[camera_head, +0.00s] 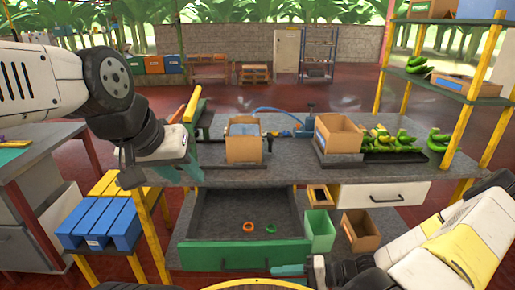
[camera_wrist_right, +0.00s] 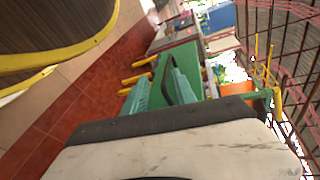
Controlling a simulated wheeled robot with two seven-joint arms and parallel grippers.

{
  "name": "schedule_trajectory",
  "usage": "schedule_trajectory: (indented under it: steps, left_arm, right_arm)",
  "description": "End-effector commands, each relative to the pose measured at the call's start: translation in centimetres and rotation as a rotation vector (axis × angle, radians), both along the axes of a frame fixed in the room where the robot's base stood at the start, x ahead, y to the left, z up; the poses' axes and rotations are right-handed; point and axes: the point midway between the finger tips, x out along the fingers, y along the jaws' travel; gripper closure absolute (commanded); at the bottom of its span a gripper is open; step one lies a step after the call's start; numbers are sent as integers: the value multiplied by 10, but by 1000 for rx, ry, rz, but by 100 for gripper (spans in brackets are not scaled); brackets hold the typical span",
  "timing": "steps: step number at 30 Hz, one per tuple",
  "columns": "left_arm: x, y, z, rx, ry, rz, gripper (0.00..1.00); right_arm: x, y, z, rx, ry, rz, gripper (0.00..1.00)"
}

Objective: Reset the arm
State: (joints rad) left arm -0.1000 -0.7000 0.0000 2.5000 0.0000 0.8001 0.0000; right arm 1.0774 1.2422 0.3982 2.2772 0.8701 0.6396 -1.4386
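My left gripper (camera_head: 165,175) hangs at the left of the head view, over the left end of the grey workbench (camera_head: 225,177). Its teal fingers stand apart with nothing visible between them. My right gripper (camera_head: 288,270) is low in the head view, in front of the green-fronted drawer (camera_head: 205,254). The fingertips are partly hidden in the head view by the gripper's own body.
The open drawer holds two small rings, one orange (camera_head: 248,227). Cardboard boxes (camera_head: 243,148) and green bananas (camera_head: 392,140) are on the bench. A green bin (camera_head: 319,232) and a cardboard bin (camera_head: 360,232) sit right of the drawer. A blue crate (camera_head: 98,222) stands left. A yellow-post shelf (camera_head: 455,88) stands right.

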Motion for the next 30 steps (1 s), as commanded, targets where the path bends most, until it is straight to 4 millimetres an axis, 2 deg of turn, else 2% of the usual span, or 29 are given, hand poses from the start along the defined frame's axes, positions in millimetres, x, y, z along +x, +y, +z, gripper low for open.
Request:
schedule_trajectory:
  steps: [3, 8, 15, 22, 30]
  left_arm:
    - [0, 0, 0, 0, 0, 0, 64]
    - [0, 0, 0, 0, 0, 0, 64]
    - [0, 0, 0, 0, 0, 0, 64]
    - [0, 0, 0, 0, 0, 0, 64]
    - [0, 0, 0, 0, 0, 0, 64]
  right_arm:
    - [0, -20, 19, -139, 1, 117, 68]
    - [4, -42, 52, -320, 3, 234, 68]
    - [16, -64, 118, -600, -34, 337, 68]
    - [22, -71, 195, -853, -120, 343, 68]
    - [10, -67, 290, -1078, -280, 234, 68]
